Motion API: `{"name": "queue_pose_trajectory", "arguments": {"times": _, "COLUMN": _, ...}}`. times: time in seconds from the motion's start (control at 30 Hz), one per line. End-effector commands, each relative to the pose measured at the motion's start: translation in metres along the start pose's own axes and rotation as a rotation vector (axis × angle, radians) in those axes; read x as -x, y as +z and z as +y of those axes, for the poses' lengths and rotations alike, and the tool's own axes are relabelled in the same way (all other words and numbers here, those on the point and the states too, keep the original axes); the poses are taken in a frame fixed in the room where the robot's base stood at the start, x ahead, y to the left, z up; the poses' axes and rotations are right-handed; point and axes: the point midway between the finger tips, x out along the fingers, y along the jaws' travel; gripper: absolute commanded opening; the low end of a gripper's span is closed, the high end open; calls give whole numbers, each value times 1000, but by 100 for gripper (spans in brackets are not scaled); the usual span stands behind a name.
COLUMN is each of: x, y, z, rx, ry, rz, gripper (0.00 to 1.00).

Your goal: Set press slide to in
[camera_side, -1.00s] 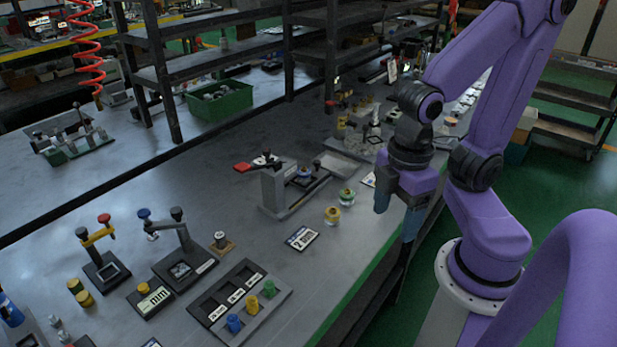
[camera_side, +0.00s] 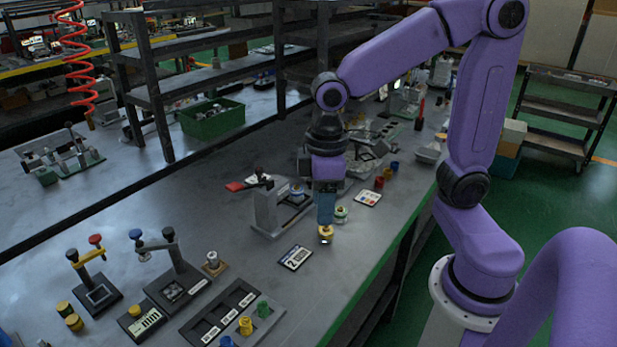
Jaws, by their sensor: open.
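A grey press-like fixture (camera_side: 266,214) with a red-tipped lever stands near the middle of the bench. Its long base runs to the right, partly hidden behind my gripper. I cannot tell for sure which part is the press slide or whether it is in or out. My gripper (camera_side: 326,218) points down just to the right of this fixture, with its fingers seen edge-on. It looks empty. Its tips overlap the top of a brass-yellow round piece (camera_side: 326,235) in the picture; I cannot tell whether they touch.
A second round piece (camera_side: 341,215) stands close behind the gripper. A labelled card (camera_side: 295,258) lies in front. A blue-knobbed lever fixture (camera_side: 175,265), a yellow-armed one (camera_side: 93,275) and a slotted tray (camera_side: 220,315) stand at front left. Bare bench lies left of the red-lever fixture.

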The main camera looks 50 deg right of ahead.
Motion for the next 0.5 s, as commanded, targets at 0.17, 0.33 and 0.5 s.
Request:
{"name": "queue_pose_trajectory", "arguments": {"times": 0.17, "x": 3, "y": -45, "z": 64, "rx": -215, "ry": 4, "rz": -6, "gripper": 48}}
{"name": "queue_pose_trajectory", "arguments": {"times": 0.33, "x": 1, "y": -70, "z": 137, "rx": -412, "ry": 8, "rz": -10, "gripper": 48}}
{"name": "queue_pose_trajectory", "arguments": {"times": 0.5, "x": -5, "y": -74, "z": 217, "rx": -608, "ry": 10, "rz": -14, "gripper": 48}}
